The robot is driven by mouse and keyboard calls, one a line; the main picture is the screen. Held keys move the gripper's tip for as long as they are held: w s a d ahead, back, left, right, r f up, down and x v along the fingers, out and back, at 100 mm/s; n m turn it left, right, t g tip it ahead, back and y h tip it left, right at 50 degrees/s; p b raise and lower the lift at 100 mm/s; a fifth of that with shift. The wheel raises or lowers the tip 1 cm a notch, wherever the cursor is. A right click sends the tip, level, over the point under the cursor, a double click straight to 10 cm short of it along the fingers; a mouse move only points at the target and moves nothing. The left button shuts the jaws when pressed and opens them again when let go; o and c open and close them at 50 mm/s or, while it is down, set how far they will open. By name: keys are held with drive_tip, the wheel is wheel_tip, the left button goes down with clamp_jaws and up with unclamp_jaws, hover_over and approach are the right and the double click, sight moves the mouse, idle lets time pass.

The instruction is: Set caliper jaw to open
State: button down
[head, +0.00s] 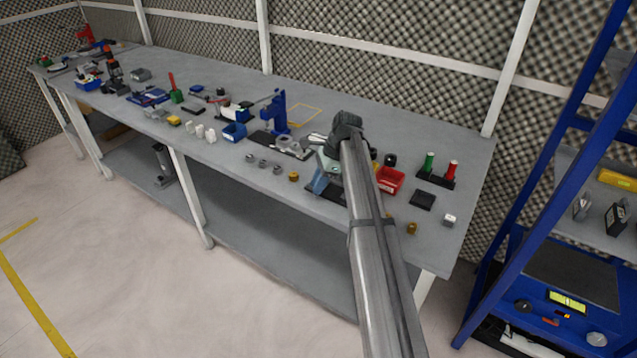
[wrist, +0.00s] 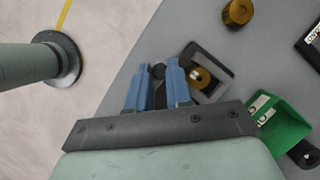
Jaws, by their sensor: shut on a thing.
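My gripper (head: 319,184) is low over the bench's front edge, at a small dark-based fixture (head: 326,194), mostly hidden by my arm in the head view. In the wrist view, my gripper's two blue fingers (wrist: 166,72) are close around a dark part (wrist: 160,92), which I take to be the caliper jaw. The fingers hide most of it. Just right of the fingertips is a dark plate (wrist: 222,80) with a round brass piece (wrist: 201,78). I cannot tell how far the jaw is open.
Small parts crowd the grey bench (head: 465,160) to the left.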

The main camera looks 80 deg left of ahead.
drive_tip(key=shift+w+d, duration=1.7)
drive_tip(key=shift+w, duration=0.05)
drive_tip(key=c, duration=1.3)
unclamp_jaws()
drive_tip(key=shift+c, duration=0.2)
drive_tip(key=shift+w+r, duration=0.1)
drive_tip(key=shift+r, duration=0.1)
drive_tip(key=v, duration=1.3)
drive_tip(key=shift+w+r, duration=0.15)
